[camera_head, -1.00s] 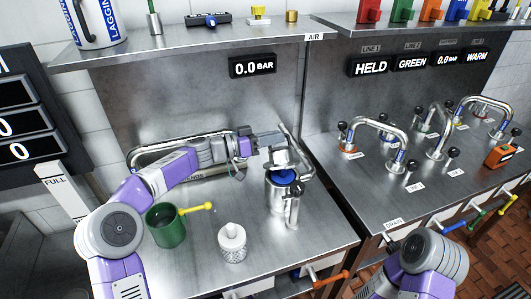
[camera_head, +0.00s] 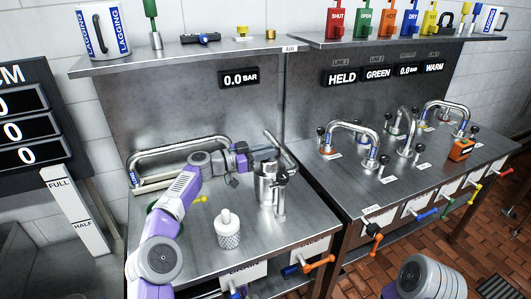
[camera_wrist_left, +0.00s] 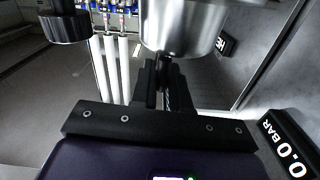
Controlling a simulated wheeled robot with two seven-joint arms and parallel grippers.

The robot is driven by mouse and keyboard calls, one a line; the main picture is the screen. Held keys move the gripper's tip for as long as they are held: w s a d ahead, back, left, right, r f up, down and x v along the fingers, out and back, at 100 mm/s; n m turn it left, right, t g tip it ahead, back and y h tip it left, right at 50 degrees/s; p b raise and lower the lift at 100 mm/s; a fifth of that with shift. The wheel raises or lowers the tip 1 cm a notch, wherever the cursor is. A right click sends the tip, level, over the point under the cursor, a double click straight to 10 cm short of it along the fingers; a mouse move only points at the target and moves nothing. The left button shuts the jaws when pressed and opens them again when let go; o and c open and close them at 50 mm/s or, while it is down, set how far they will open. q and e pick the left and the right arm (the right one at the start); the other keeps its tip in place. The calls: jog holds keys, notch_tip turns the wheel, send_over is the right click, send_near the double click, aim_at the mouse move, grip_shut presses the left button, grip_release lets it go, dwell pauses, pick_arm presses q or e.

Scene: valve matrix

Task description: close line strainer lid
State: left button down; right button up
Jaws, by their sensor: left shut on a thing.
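The line strainer (camera_head: 271,190) is an upright metal canister on the left bench, with a side pipe standing at its right. Its metal lid (camera_head: 267,168) covers the mouth, and the blue inside is hidden. I cannot tell whether the lid is fully seated. My left gripper (camera_head: 264,153) is at the top of the strainer, shut on the lid. In the left wrist view the fingers (camera_wrist_left: 163,82) reach to a rounded metal body (camera_wrist_left: 185,28); their contact is partly hidden. My right gripper is out of view; only part of that arm shows at lower right.
A white-capped bottle (camera_head: 228,230) stands left of the strainer. A bent pipe (camera_head: 175,151) runs along the bench's back. A green cup is mostly behind my left arm, its yellow handle (camera_head: 200,199) showing. Pipe loops (camera_head: 352,127) and black knobs crowd the right bench.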

pick_arm(q)
jog(key=shift+f, duration=0.1)
jog(key=c, duration=1.2)
grip_release()
jog(key=shift+a, duration=0.1)
jog(key=v, duration=0.7)
jog(key=shift+s+a+b, duration=0.15)
jog(key=shift+a+b, duration=0.05)
jog(key=shift+b, duration=0.2)
